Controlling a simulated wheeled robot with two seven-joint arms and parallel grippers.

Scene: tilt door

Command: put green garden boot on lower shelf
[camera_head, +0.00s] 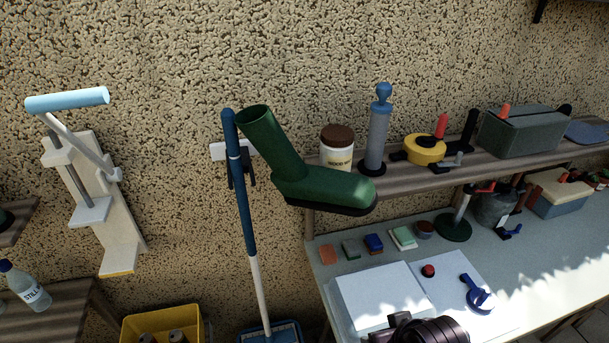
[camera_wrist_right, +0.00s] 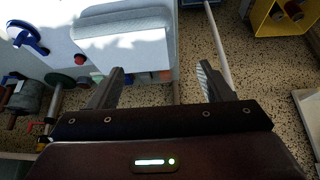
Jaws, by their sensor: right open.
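The green garden boot (camera_head: 320,187) is in the head view at the left end of the wooden wall shelf (camera_head: 440,167). Its toe points right and its shaft leans up to the left, past the shelf's end. Its exact contact with the shelf is hard to tell. A lower wooden surface (camera_head: 65,299) stands at the far left with a water bottle on it. My right gripper (camera_wrist_right: 161,70) is open and empty in the right wrist view, over the bench and floor. The boot does not show there. Dark parts of my right arm show at the bottom of the head view.
A broom (camera_head: 240,185) stands just left of the boot. The grey workbench (camera_head: 335,257) below holds small items and white boards. A yellow crate (camera_head: 192,318) is lower left.

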